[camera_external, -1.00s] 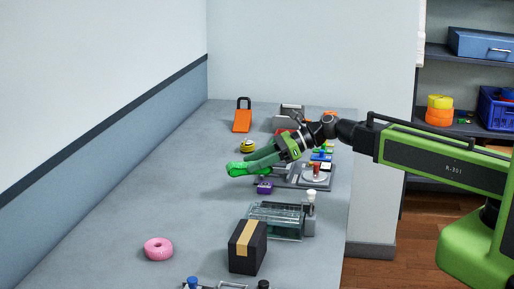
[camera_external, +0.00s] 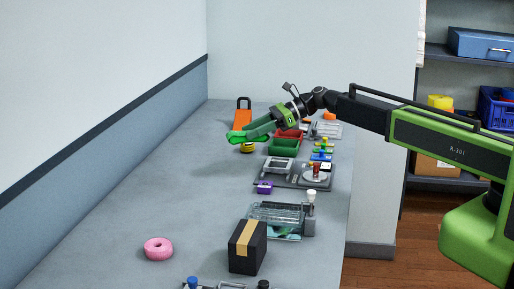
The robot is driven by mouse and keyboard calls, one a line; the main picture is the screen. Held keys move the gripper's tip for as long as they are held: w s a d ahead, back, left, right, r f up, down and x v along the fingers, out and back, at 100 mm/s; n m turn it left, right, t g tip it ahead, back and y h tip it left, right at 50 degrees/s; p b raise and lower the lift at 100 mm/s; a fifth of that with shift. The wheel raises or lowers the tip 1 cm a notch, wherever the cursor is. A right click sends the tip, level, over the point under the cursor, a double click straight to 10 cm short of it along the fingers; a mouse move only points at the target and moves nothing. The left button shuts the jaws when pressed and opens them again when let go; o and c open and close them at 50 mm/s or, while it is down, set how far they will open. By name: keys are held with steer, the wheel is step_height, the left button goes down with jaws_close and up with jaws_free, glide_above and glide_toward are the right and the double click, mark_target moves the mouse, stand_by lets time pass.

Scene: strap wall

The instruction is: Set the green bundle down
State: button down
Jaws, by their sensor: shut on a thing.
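The green bundle (camera_external: 239,137) is a small bright green piece at the tip of my gripper (camera_external: 248,133). It shows over the far half of the grey table (camera_external: 178,190), left of the trays. My gripper is shut on the bundle and points left, tilted a little down. The bundle appears held above the table, though its exact height is hard to tell. The fingers hide part of it.
A pink ring (camera_external: 158,249) lies front left. The table's left-middle is clear.

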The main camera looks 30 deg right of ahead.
steer(key=w+d, duration=0.4)
steer(key=w, duration=0.2)
steer(key=b, duration=0.7)
glide_above(223, 170)
steer(key=shift+m, duration=0.3)
steer(key=f, duration=0.6)
steer(key=shift+d+f, duration=0.25)
steer(key=shift+f, duration=0.15)
steer(key=shift+w+a, duration=0.1)
steer(key=shift+a, duration=0.25)
step_height(223, 170, down, 4)
steer(key=b, duration=0.4)
steer(key=shift+f, duration=0.15)
steer(key=shift+r, duration=0.2)
steer(key=shift+f, duration=0.15)
steer(key=c, duration=0.8)
jaws_free()
steer(key=shift+o, duration=0.2)
